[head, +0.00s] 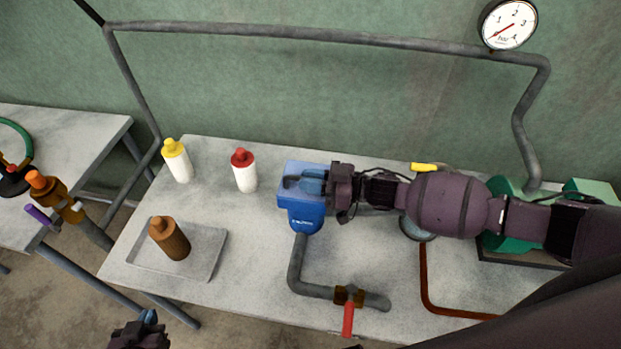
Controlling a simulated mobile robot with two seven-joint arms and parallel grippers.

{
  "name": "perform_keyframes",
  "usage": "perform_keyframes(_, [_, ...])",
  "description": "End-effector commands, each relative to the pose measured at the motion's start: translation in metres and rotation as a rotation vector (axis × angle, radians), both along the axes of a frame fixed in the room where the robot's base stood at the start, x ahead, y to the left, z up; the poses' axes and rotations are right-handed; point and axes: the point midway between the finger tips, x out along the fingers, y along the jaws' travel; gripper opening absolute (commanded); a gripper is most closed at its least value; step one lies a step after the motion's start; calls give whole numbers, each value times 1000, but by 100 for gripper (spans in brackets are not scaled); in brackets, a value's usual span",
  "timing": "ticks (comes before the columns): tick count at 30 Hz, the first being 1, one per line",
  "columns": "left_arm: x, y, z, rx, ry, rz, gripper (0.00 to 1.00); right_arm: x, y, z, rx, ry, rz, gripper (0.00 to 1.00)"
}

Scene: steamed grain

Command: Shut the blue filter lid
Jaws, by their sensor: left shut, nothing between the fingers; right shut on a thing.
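The blue filter (306,220) stands on the grey table, with a pipe leaving its front. Its blue lid (290,168) shows at the top, partly hidden by my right gripper. The lid looks low over the body, but I cannot tell whether it is fully closed. My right gripper (303,182) reaches in from the right and is shut on the lid. My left gripper (149,317) is at the bottom edge of the view, shut and empty, away from the filter.
A red-handled valve (348,312) sits on the pipe in front. A red-capped bottle (244,171) and a yellow-capped bottle (177,161) stand left of the filter. A tray (211,257) holds a brown bottle (170,239). A green machine (509,192) stands right.

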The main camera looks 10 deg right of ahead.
Motion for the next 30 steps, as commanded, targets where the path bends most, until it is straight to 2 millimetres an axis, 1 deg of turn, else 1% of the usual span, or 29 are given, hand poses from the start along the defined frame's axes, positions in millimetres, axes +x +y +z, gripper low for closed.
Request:
perform_keyframes(2, [-1,0,-1,0,3,0,0,-3,1,-4,0,11,1,0])
perform_keyframes(3, [-2,0,-1,1,4,1,0,-3,1,-4,0,11,1,19])
perform_keyframes(7, [-2,0,-1,1,4,1,0,-2,1,-3,0,10,1,39])
perform_keyframes(8, [-2,0,-1,0,4,2,0,-2,1,-3,0,9,1,40])
perform_keyframes(15, [0,0,-1,0,1,0,0,-1,0,-2,-1,6,0,40])
perform_keyframes(19, [1,0,-1,0,-1,0,0,-4,-7,-2,-1,6,-1,40])
perform_keyframes(30, [3,-1,-6,0,-3,-2,0,-25,-55,-3,-1,8,-1,40])
